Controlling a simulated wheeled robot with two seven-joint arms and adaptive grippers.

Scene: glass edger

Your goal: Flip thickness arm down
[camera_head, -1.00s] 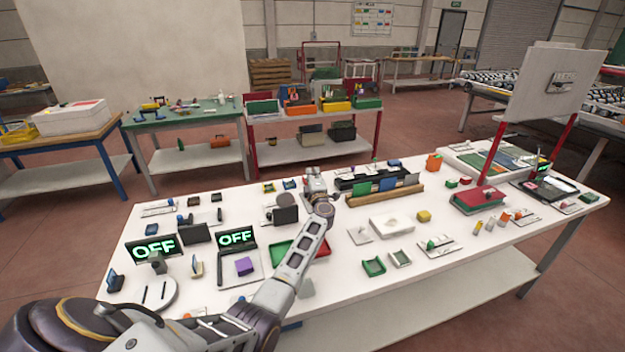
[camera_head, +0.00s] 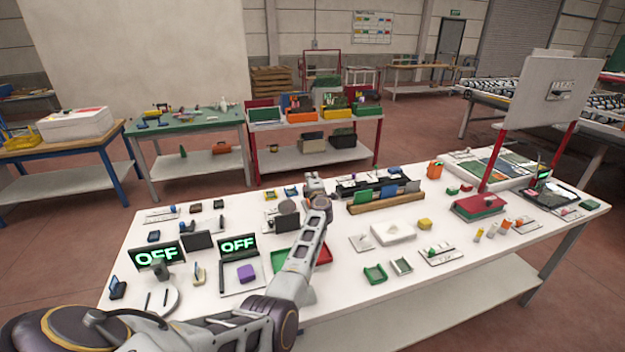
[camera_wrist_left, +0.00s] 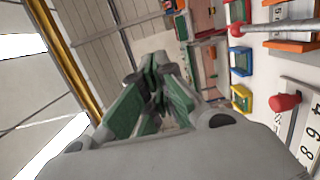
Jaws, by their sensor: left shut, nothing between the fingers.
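My left gripper (camera_head: 314,184) is over the back middle part of the white table, with its arm reaching in from the lower left. In the left wrist view its green-padded fingers (camera_wrist_left: 150,95) are together with nothing between them. A pale rod with a red ball end (camera_wrist_left: 238,30) crosses the upper right of that view, apart from the fingers. A red knob (camera_wrist_left: 285,102) stands by a white plate with black numbers (camera_wrist_left: 304,135). I cannot tell for certain which part is the thickness arm. In the head view the forearm and gripper hide some of the table.
The white table (camera_head: 340,300) carries many small devices. Two screens reading OFF (camera_head: 157,253) stand at its left. A black rack with a wooden block (camera_head: 385,203) is right of the gripper. Blue and yellow frames (camera_wrist_left: 240,62) show in the wrist view. An upright board (camera_head: 540,95) stands at the right.

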